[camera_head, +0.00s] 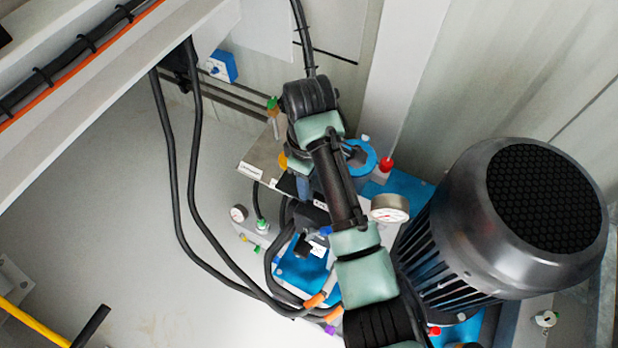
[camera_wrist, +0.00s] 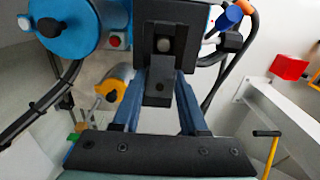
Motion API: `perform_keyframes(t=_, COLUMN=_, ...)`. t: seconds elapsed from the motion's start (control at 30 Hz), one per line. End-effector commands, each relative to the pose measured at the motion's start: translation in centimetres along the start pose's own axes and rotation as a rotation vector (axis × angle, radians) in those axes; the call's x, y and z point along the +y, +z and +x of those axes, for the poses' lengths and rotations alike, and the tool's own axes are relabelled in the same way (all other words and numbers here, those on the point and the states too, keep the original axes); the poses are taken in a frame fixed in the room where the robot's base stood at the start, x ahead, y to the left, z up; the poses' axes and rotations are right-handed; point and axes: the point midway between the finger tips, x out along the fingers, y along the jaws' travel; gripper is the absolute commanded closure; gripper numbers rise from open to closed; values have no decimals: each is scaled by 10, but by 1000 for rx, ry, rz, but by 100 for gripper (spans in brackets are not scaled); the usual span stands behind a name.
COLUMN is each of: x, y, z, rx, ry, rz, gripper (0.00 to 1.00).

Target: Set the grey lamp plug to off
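In the wrist view, a dark grey block-shaped fitting (camera_wrist: 163,18) with a round grey stud and a downward-pointing grey lever (camera_wrist: 160,88) is straight ahead. It may be the grey lamp plug, but no label is readable. My gripper (camera_wrist: 159,78) has its two blue-grey fingers apart, one on each side of the lever. I cannot tell whether the fingertips touch it. In the head view my arm covers the area around the gripper, and I cannot make out the lamp plug or the fingers there.
A large grey motor (camera_head: 470,225) stands right of my arm, with a pressure gauge (camera_head: 390,208) close beside the arm. Black hoses (camera_head: 185,170) hang at the left. In the wrist view, a blue round housing (camera_wrist: 68,22) and a yellow-orange part (camera_wrist: 109,91) are left of the fingers.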

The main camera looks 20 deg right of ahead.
Motion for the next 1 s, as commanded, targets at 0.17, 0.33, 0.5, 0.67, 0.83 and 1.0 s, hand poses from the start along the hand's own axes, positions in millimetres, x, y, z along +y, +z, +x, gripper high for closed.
perform_keyframes(t=0.17, x=0, y=0, z=0, rx=0, ry=-1, rz=0, gripper=100)
perform_keyframes(t=0.33, x=0, y=0, z=0, rx=0, ry=-1, rz=-1, gripper=100)
perform_keyframes(t=0.5, x=0, y=0, z=0, rx=0, ry=-2, rz=-1, gripper=100)
perform_keyframes(t=0.67, x=-1, y=0, z=0, rx=0, ry=-2, rz=-1, gripper=100)
perform_keyframes(t=0.83, x=-1, y=0, z=0, rx=0, ry=-2, rz=-1, gripper=100)
perform_keyframes(t=1.0, x=-1, y=0, z=0, rx=0, ry=-2, rz=-1, gripper=100)
